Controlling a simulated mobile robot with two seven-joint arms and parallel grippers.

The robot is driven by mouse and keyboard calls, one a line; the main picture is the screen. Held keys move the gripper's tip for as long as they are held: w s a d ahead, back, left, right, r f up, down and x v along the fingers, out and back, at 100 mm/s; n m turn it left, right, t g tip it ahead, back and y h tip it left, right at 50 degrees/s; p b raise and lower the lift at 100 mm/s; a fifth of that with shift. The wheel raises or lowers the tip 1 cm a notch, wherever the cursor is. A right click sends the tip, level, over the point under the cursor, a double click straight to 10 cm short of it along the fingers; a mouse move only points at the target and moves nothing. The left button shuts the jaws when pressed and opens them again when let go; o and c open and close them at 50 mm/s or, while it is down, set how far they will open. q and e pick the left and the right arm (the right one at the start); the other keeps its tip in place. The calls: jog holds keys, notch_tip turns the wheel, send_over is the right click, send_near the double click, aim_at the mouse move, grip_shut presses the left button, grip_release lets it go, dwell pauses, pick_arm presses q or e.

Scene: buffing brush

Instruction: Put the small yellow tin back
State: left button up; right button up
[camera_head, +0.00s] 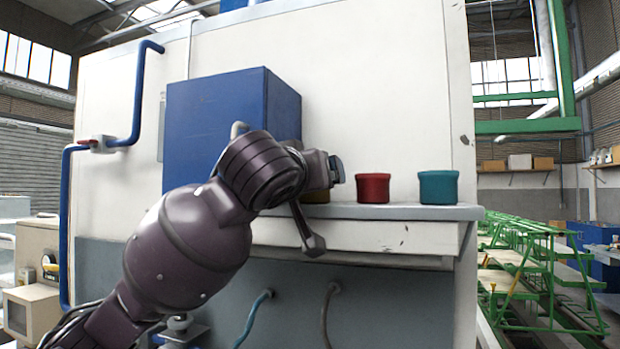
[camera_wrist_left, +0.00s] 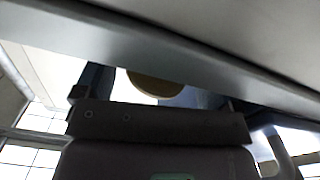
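The small yellow tin (camera_head: 316,197) stands on the shelf, mostly hidden behind my left gripper in the head view. In the left wrist view, part of the yellow tin (camera_wrist_left: 155,84) shows as a rounded tan-yellow shape between the two fingers. My left gripper (camera_head: 338,170) is at the tin, above the shelf's front edge. Its fingers (camera_wrist_left: 158,92) look apart, with light gaps on both sides of the tin, so it seems open around it without gripping. My right gripper is not in view.
A red tin (camera_head: 372,188) and a teal tin (camera_head: 438,187) stand right of the gripper on the grey shelf (camera_head: 410,212). A blue cabinet (camera_head: 215,125) stands behind my left arm. The shelf's underside edge (camera_wrist_left: 170,50) crosses the wrist view.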

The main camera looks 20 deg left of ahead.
pick_arm(q)
jog(key=shift+r, duration=0.1)
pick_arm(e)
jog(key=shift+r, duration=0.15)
pick_arm(q)
jog(key=shift+s, duration=0.3)
jog(key=s+b, duration=0.3)
jog(key=s, duration=0.8)
jog(key=shift+s+a, duration=0.25)
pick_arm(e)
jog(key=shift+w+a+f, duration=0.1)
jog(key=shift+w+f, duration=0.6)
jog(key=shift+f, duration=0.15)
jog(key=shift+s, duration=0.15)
